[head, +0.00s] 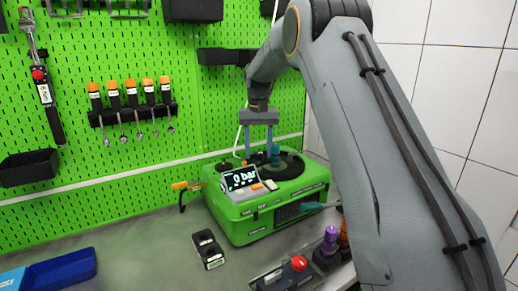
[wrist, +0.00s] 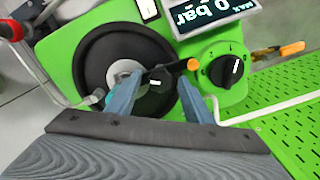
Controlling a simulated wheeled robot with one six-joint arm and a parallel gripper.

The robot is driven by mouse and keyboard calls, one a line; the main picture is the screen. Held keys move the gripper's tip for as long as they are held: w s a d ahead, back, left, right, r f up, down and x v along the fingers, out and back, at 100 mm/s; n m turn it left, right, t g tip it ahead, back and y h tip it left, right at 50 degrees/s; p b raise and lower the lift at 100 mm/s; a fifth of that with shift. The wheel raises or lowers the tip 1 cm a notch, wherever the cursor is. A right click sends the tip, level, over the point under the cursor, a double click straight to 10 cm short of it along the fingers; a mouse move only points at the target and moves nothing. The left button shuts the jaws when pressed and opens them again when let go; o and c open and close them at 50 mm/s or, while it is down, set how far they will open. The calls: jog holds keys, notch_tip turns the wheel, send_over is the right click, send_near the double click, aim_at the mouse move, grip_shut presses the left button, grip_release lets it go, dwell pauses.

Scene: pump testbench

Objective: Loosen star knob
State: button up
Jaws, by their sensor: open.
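My gripper (head: 259,142) points down over the top of the green pump case (head: 240,218). In the wrist view my gripper (wrist: 160,82) is open, its two blue-grey fingers apart. A black knob with a white mark (wrist: 155,97) shows between the fingers, in front of a large round black disc (wrist: 100,52); I cannot tell whether the fingers touch it. Its lower part is cut off by my gripper, and I cannot tell whether it is the star knob. Another black knob with a white pointer (wrist: 222,73) sits on the green panel to the right, clear of the fingers.
The display (head: 240,178) reads 0 bar. A short orange-tipped lever (wrist: 192,64) lies close to the right finger. A pegboard (head: 150,60) with orange-topped tools stands behind. A black device (head: 208,249) and a red button box (head: 298,264) lie on the bench.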

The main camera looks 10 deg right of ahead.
jog(key=c, duration=1)
jog(key=shift+c, duration=0.2)
jog(key=shift+n, duration=0.3)
jog(key=n+b, duration=0.1)
jog(key=n, duration=0.8)
jog(key=shift+r+n+b, duration=0.1)
jog(key=shift+n+b, duration=0.3)
jog(key=n, duration=0.7)
jog(key=shift+w, duration=0.1)
jog(key=n, duration=0.6)
jog(key=shift+b, duration=0.35)
jog(key=shift+n, duration=0.4)
